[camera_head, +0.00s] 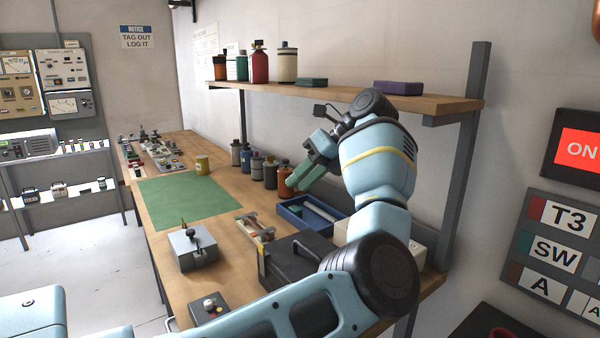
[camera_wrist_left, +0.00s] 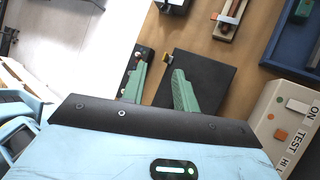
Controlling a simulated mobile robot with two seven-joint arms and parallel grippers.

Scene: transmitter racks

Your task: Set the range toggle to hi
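A cream box (camera_wrist_left: 290,125) at the right of the left wrist view bears the words ON, TEST and HI. In the head view the cream box (camera_head: 424,258) is mostly hidden behind my arm. My left gripper (camera_head: 306,176) is above the bench near the wall. Its green fingers (camera_wrist_left: 160,78) are apart with nothing held between them, left of the cream box in the wrist view. My right gripper does not show.
A black box (camera_head: 292,262) and a blue tray (camera_head: 306,214) stand on the wooden bench. A grey lever box (camera_head: 193,250) and a small button box (camera_head: 208,307) are nearer the front edge. A shelf (camera_head: 345,96) with bottles overhangs the back. The green mat (camera_head: 180,203) is mostly clear.

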